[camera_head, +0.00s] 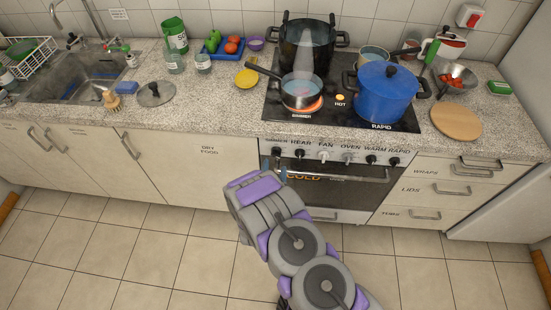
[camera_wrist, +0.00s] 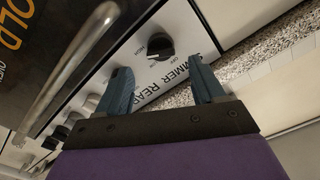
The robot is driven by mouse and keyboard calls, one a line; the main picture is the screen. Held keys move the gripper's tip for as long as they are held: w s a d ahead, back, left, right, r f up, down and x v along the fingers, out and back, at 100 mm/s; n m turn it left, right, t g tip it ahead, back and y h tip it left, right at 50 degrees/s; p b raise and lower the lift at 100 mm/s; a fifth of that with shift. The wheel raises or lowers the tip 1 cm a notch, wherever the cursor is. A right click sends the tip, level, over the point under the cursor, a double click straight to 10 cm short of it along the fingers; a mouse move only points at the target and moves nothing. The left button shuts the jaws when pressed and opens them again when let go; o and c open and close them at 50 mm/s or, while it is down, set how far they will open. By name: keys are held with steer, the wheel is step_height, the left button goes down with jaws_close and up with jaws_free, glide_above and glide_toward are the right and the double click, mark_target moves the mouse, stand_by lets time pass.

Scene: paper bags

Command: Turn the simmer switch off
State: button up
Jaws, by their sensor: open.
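The simmer switch (camera_wrist: 159,46) is a round black knob on the white panel, with small HIGH and OFF marks around it. In the wrist view it lies just beyond and between my fingertips, apart from them. My gripper (camera_wrist: 159,65) is open, with one dark blue finger on each side of the view and nothing between them. In the head view my gripper (camera_head: 273,170) is at the left end of the stove's knob row, by the simmer switch (camera_head: 277,152). The simmer burner (camera_head: 302,107) glows orange under a small pan (camera_head: 300,92). The knob's exact pointer direction is unclear.
Several other knobs (camera_head: 347,157) run to the right along the panel. An oven handle (camera_head: 350,178) sticks out below them, and it shows close on the left in the wrist view (camera_wrist: 70,70). A blue pot (camera_head: 385,95) and a black pot (camera_head: 307,45) stand on the hob.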

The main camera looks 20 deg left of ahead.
mark_target(276, 156)
steer(key=b+x, duration=0.1)
steer(key=x, duration=0.5)
steer(key=c, duration=1)
